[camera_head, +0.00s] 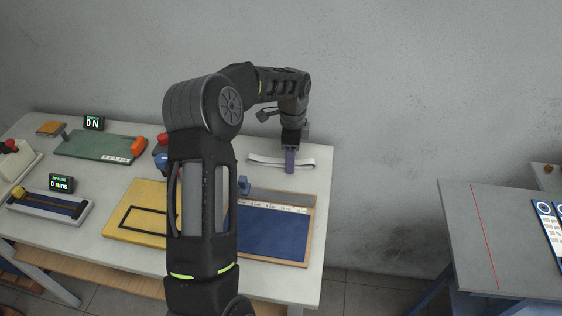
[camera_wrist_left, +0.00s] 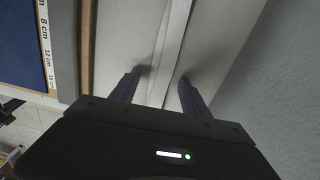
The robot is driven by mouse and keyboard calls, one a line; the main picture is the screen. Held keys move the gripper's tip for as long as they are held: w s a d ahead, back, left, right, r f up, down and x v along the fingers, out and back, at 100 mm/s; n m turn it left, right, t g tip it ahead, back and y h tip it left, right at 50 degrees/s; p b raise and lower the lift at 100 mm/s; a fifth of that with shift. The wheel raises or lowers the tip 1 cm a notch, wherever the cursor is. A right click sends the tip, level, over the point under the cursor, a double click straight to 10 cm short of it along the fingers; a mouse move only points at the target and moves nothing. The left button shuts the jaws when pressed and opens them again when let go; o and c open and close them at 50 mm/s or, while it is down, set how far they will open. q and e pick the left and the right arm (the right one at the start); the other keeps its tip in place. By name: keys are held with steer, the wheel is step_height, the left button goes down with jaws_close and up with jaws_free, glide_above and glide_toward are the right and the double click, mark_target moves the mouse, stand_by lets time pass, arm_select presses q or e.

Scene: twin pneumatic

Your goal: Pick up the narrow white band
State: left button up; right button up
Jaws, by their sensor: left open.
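The narrow white band (camera_head: 265,159) lies on the white table near its back right edge, with part of it hidden behind my gripper. My left gripper (camera_head: 290,168) points down over the band's middle. In the left wrist view, the band (camera_wrist_left: 173,45) runs between the two purple fingers of the open left gripper (camera_wrist_left: 160,78). The fingers stand apart on either side of it, with a gap to each. Whether the fingertips touch the table, I cannot tell. My right gripper is not in view.
A blue board in a wooden frame with a ruler strip (camera_head: 272,235) lies in front of the band. A small blue object (camera_head: 243,185) stands near its back corner. A yellow board (camera_head: 137,197) is further left. A grey wall rises behind the table.

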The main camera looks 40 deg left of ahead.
arm_select(q)
steer(key=shift+f, duration=0.2)
jaws_close()
stand_by(0.6)
